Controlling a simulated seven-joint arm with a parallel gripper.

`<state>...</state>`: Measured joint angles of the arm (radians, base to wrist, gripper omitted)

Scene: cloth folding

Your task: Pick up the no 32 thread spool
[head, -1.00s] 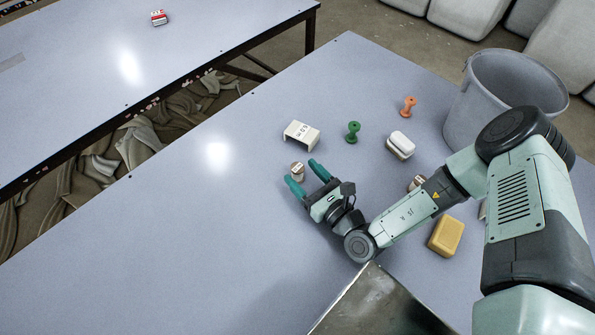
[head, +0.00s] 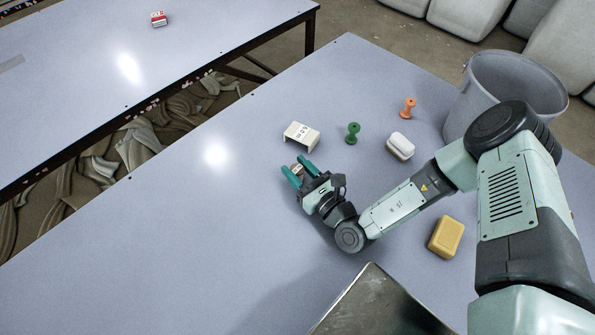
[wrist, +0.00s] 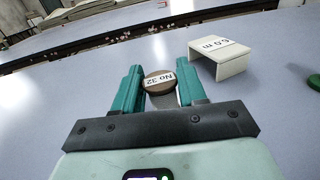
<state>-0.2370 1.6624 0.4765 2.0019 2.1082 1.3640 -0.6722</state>
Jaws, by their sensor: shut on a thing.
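The no 32 thread spool (wrist: 157,84) is a brown-topped spool with a white "No 32" label, seen between my fingers in the wrist view. In the head view the spool (head: 297,168) shows only in part between the teal fingertips. My gripper (head: 298,171) is shut on it, with one finger on each side; the fingers also flank it in the wrist view (wrist: 160,88). The spool looks upright and close to the table (head: 180,240); I cannot tell whether it is clear of the surface.
A white bracket-shaped block (head: 301,135) marked "6.0 m" stands just beyond the spool. A green spool (head: 353,132), an orange spool (head: 408,108), a white-topped box (head: 400,146), a yellow block (head: 446,237) and a grey bucket (head: 460,115) are to the right. The table's left is clear.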

